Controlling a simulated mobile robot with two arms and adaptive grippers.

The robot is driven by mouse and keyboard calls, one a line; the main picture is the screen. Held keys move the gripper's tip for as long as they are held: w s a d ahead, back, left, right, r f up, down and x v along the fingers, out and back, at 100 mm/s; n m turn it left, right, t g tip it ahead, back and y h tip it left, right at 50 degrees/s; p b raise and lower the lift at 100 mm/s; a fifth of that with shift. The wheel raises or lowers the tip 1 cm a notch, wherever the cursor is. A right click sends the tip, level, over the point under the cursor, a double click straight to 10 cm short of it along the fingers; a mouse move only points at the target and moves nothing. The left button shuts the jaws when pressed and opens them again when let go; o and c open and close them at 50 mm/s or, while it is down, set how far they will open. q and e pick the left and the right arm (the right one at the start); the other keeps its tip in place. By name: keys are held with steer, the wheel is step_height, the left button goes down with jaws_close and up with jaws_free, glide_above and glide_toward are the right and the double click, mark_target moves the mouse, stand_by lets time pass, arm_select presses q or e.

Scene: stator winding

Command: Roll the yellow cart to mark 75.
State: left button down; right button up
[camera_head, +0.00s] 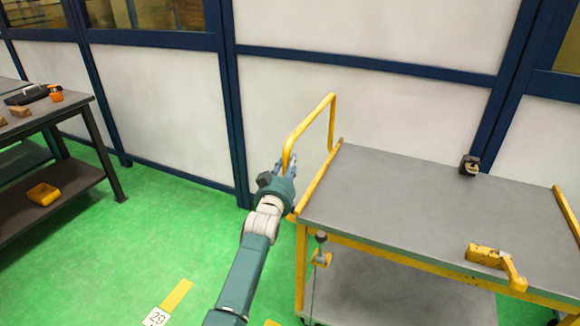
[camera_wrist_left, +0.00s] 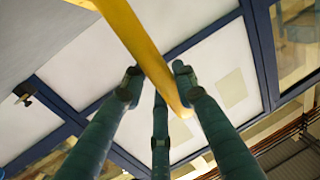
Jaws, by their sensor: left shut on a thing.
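The yellow cart (camera_head: 420,205) stands at the right in the head view, with a grey top and a lower shelf. Its yellow push handle (camera_head: 308,122) rises at the cart's left end. My left gripper (camera_head: 286,165) is at the near side of this handle, shut on it. In the left wrist view the handle bar (camera_wrist_left: 140,45) runs between the fingers of the left gripper (camera_wrist_left: 160,90). Mark 75 is not in view. A floor mark reading 29 (camera_head: 157,317) lies at the bottom. My right gripper is not in view.
A blue-framed wall (camera_head: 160,110) closes the back.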

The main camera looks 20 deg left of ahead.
arm_select(q)
steer(key=shift+d, duration=0.15)
steer(key=c, duration=1.5)
jaws_free()
steer(key=shift+c, duration=0.2)
steer(key=shift+o, duration=1)
steer(key=shift+d, duration=0.2)
steer(key=s+d, duration=0.1)
steer(key=s, duration=1.1)
steer(key=shift+d, duration=0.15)
